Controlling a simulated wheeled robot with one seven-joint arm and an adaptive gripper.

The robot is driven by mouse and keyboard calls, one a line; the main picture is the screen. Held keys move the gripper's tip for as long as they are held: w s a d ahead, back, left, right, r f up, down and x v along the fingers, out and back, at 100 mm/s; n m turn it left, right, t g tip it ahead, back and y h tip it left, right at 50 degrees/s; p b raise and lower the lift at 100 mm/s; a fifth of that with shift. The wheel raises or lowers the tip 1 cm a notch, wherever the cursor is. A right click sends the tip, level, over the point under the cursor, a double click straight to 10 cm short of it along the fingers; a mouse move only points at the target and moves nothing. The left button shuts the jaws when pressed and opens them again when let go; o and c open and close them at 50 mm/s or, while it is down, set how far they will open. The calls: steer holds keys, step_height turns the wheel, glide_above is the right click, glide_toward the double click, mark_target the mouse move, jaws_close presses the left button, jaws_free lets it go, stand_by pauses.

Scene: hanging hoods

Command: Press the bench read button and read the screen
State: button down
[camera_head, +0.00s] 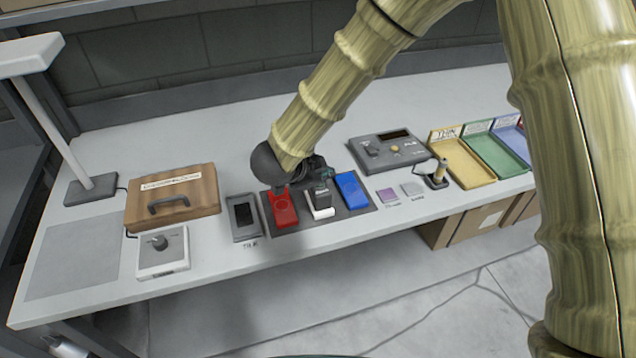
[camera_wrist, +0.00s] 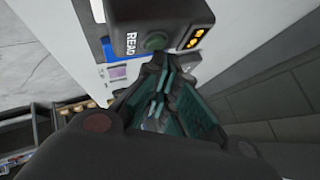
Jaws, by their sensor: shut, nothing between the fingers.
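In the wrist view, a dark box marked READ carries a round green button (camera_wrist: 155,41). Beside the button is a small screen (camera_wrist: 194,39) with lit orange characters, too small to make out surely. My gripper (camera_wrist: 160,62) is shut and empty, its fingertips close to the button; I cannot tell whether they touch it. In the head view, my gripper (camera_head: 314,180) is above the grey mat, just behind a black-and-white unit (camera_head: 320,203) that appears to be the same box. The button and screen cannot be made out there.
A red unit (camera_head: 284,210) and a blue unit (camera_head: 351,190) flank the black-and-white one. A grey console (camera_head: 388,152) stands behind to the right, near yellow (camera_head: 466,166) and green trays. A wooden case (camera_head: 172,197) and a knob box (camera_head: 162,251) are at left.

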mark_target(323, 185)
steer(key=shift+f, duration=0.4)
stand_by(0.6)
steer(key=shift+r, duration=0.2)
steer(key=shift+r+p, duration=0.65)
steer(key=shift+p, duration=0.1)
steer(key=shift+r+p, duration=2.15)
steer(key=shift+r, duration=0.4)
